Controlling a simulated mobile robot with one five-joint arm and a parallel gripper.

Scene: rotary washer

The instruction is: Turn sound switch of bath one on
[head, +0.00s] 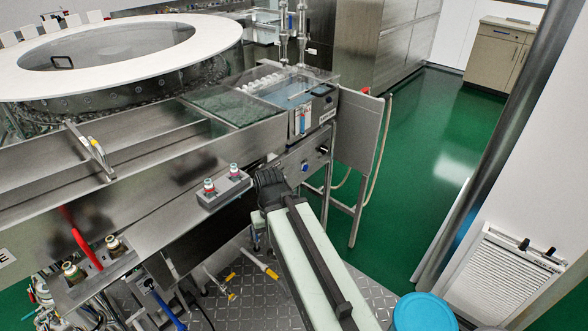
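A steel control panel (313,155) is on the front of the washer, below the bath at its right end. It carries a black knob (323,150) and a small blue-and-white control (305,167). Their labels are too small to read, so I cannot tell which is the sound switch of bath one or its setting. The bath (290,88) has a clear cover. My arm reaches up from the bottom of the view. Its dark end with my gripper (268,183) is just left of and below the panel and hides part of it. The fingers cannot be made out.
A red handle (80,247) is at the lower left. A steel side shelf (357,130) juts out right of the panel. A blue round lid (424,313) is at the bottom right. Green floor (425,125) is clear to the right.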

